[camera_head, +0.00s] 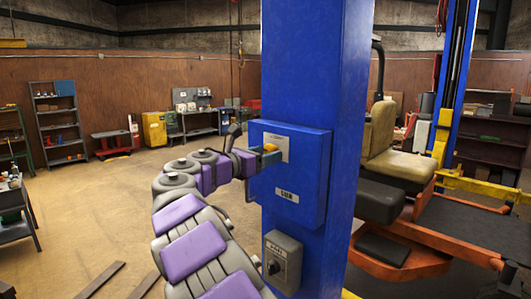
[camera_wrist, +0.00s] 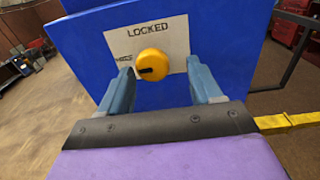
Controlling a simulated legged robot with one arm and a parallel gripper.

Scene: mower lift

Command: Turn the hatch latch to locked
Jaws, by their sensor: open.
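The hatch latch (camera_wrist: 152,64) is a round yellow knob with a dark slot, on a white label plate (camera_wrist: 118,41) marked LOCKED at the top. More lettering at the plate's left is too small to read surely. The dark slot points to the left side of the knob. The plate is on a blue hatch box (camera_head: 309,196) fixed to the blue post. My gripper (camera_wrist: 162,88) is open, with one blue finger on each side of the knob and clear gaps between. In the head view my gripper (camera_head: 268,158) is at the box front, and partly hides the plate.
A grey box with a dark rotary knob (camera_head: 282,262) is on the post below the hatch. A mower with a tan seat (camera_head: 390,145) stands behind the post at right. Dark bars (camera_head: 100,280) lie on the floor at lower left. Open floor is at left.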

